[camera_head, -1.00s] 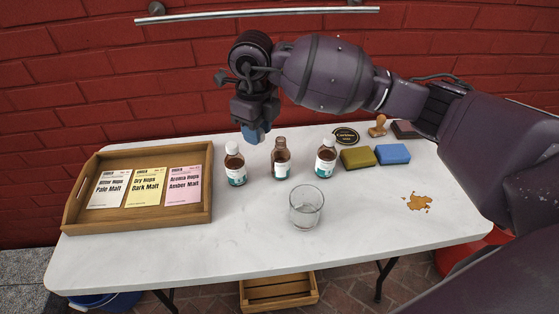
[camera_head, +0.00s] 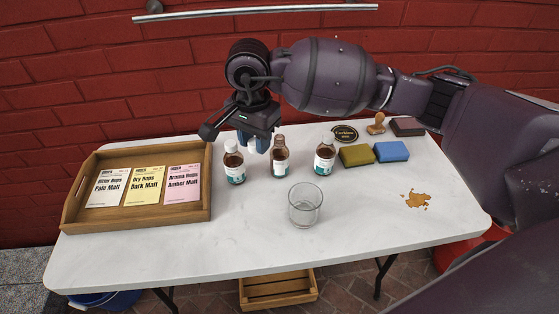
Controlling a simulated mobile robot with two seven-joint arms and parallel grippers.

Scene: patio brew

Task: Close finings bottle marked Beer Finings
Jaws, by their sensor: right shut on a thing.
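Three brown bottles with white and teal labels stand upright in a row on the table. The left bottle (camera_head: 235,166) and the right bottle (camera_head: 325,158) have white caps. The middle bottle (camera_head: 280,160) shows a brown neck with no white cap. The label words are too small to read, so I cannot tell which says Beer Finings. My right gripper (camera_head: 254,145) is above the table, behind and between the left and middle bottles, pointing down. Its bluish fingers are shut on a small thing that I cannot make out. My left gripper is not in view.
The white table (camera_head: 250,245) holds a wooden tray (camera_head: 135,225) with three cards at left. A clear glass (camera_head: 305,205) stands before the bottles.

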